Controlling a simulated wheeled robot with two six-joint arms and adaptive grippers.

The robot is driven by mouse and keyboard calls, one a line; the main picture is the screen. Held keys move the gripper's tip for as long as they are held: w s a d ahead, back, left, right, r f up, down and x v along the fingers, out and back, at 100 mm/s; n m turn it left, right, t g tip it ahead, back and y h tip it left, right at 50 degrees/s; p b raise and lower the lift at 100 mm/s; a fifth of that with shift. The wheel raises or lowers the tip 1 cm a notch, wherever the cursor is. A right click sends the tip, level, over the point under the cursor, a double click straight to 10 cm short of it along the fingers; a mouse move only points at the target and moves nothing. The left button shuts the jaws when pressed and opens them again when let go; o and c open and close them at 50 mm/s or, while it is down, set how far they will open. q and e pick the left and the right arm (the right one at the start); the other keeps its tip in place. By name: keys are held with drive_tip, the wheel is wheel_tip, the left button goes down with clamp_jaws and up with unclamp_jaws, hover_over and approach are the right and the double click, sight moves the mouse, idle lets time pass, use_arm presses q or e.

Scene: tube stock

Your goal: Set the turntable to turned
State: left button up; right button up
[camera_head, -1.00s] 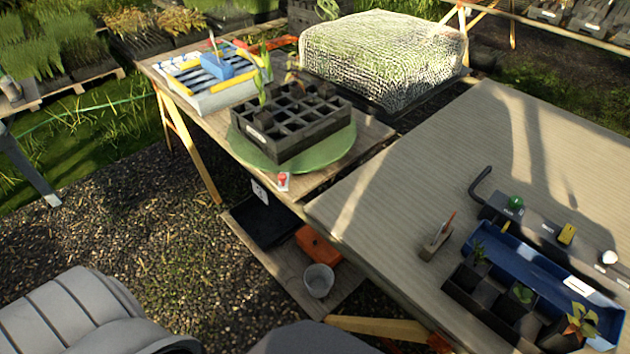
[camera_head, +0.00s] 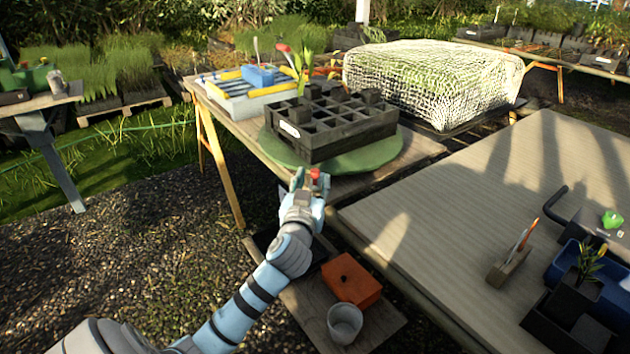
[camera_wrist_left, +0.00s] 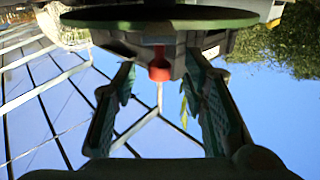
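The turntable is a round green disc (camera_head: 362,160) on the wooden table. It bears a black compartment tray (camera_head: 340,130) with a plant in its far-left corner. A small red knob (camera_head: 315,173) shows at the turntable's near edge. My left gripper (camera_head: 308,180) is at that edge, by the knob. In the left wrist view the two fingers are apart, with the red knob (camera_wrist_left: 159,68) between them near the tips and the disc's rim (camera_wrist_left: 160,19) above. I cannot tell whether a finger touches the knob. My right gripper is not in view.
A yellow-and-blue box (camera_head: 240,95) stands left of the tray. A netted mound (camera_head: 430,80) stands behind it at right. The large grey table (camera_head: 440,240) at right holds a small tool block (camera_head: 508,268) and black pots. An orange box (camera_head: 350,278) and a grey bucket (camera_head: 345,322) sit below.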

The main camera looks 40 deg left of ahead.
sight(314, 178)
use_arm(q)
drive_tip(key=x, duration=0.3)
drive_tip(key=shift+w+a+b, duration=0.1)
drive_tip(key=shift+b, duration=0.2)
clamp_jaws()
